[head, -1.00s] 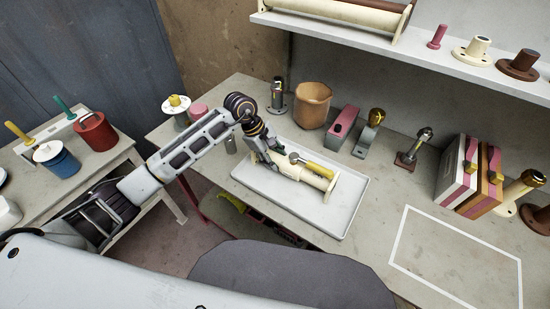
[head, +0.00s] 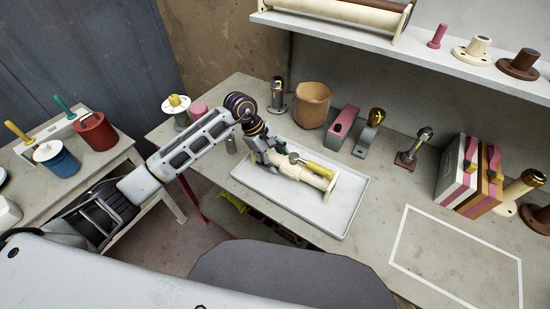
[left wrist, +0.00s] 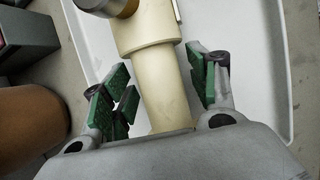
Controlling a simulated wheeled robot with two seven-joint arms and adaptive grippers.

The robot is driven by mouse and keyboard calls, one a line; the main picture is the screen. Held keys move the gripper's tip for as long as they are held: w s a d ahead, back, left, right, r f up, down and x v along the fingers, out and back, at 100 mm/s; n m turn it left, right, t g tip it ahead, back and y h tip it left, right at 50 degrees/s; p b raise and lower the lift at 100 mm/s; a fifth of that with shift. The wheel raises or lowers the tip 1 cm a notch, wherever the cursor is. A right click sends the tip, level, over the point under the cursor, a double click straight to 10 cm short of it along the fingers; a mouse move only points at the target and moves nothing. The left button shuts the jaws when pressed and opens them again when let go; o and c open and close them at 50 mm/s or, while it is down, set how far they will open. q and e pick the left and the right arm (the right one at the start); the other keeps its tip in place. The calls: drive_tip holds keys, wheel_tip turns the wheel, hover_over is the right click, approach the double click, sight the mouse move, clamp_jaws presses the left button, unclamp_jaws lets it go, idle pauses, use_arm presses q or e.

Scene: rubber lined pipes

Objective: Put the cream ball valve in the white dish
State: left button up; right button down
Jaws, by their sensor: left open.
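The cream ball valve (head: 318,177), with a yellow handle, lies in the white dish (head: 345,222) on the bench. It also shows in the left wrist view (left wrist: 153,50), with its pipe end running between the fingers. The white dish shows there too (left wrist: 268,60), beneath the valve. My left gripper (head: 277,158) is at the valve's left end. In the left wrist view its green-padded fingers (left wrist: 160,92) are open, one on each side of the pipe, with gaps visible. My right gripper is not in view.
An orange-brown pot (head: 312,105) stands just behind the dish. A pink block (head: 343,127) and metal valves stand to its right along the wall. A white outlined area (head: 455,258) at the right is empty. A shelf (head: 440,52) overhangs the back.

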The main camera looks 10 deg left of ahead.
use_arm(q)
drive_tip(key=shift+a+r, duration=0.3)
drive_tip(key=shift+r, duration=0.35)
drive_tip(key=v, duration=0.5)
drive_tip(key=shift+b, duration=0.3)
drive_tip(key=v, duration=0.4)
drive_tip(key=shift+r, duration=0.1)
drive_tip(key=shift+v, duration=0.8)
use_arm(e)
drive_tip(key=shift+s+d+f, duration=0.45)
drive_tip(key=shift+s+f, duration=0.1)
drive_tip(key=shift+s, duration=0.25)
